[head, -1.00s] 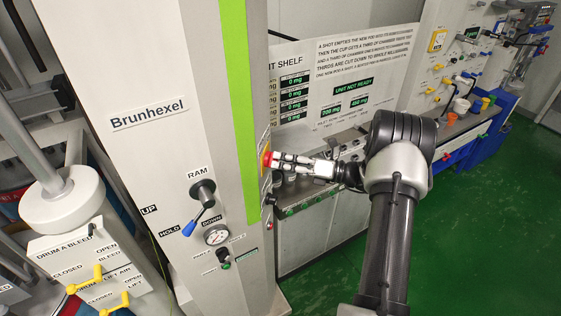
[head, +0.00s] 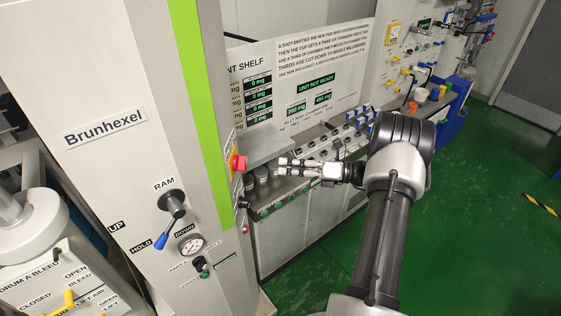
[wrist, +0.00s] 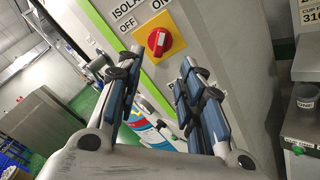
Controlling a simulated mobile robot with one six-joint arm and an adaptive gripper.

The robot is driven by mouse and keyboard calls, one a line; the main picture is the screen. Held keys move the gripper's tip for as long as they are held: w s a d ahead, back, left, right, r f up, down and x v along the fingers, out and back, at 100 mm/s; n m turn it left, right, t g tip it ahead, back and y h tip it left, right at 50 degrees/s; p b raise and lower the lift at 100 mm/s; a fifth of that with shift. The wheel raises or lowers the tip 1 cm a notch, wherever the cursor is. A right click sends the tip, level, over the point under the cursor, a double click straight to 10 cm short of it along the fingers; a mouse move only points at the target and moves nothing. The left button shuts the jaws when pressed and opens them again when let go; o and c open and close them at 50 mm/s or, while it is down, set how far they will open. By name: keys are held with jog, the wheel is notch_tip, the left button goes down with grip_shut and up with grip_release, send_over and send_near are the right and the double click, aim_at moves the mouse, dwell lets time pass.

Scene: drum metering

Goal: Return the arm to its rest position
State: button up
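My gripper (head: 284,166) reaches left from the arm in the head view, its fingers pointing at the side of the grey Brunhexel column (head: 105,60). In the wrist view my gripper (wrist: 158,75) has its two blue-padded fingers spread apart with nothing between them. Beyond the fingertips is a red rotary isolator switch (wrist: 158,41) on a yellow plate, labelled OFF and ON. In the head view the red switch (head: 239,163) is just left of the fingertips, with a small gap visible. I cannot tell the exact depth between them.
A shelf bench (head: 290,195) with buttons and small cups runs behind my gripper. A sign board (head: 320,70) reads UNIT NOT READY. The column carries a blue-handled RAM lever (head: 168,232) and a gauge (head: 190,245).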

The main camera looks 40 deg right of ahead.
jog(key=shift+a, duration=0.1)
jog(key=s+a+f+n+g+h+b, duration=0.1)
jog(key=s+a+n+g+b, duration=0.25)
jog(key=a+n, duration=0.35)
jog(key=s+a+n+g+h+b, duration=0.2)
jog(key=a+n+g+b, duration=0.25)
jog(key=a, duration=0.35)
jog(key=s+a+f+n+g+h+b, duration=0.1)
jog(key=s+a+n+g+b, duration=0.2)
jog(key=a+n+b, duration=0.4)
jog(key=s+a+f+n+t+h+b, duration=0.1)
jog(key=s+f+n+h+b, duration=0.3)
jog(key=s+n, duration=0.4)
jog(key=s+a+f+n+t+h+b, duration=0.2)
jog(key=s+f+n+h+b, duration=0.3)
jog(key=s+n+b, duration=0.3)
jog(key=shift+s+a+f+n+t, duration=0.35)
jog(key=shift+f+n, duration=0.3)
jog(key=shift+f, duration=0.2)
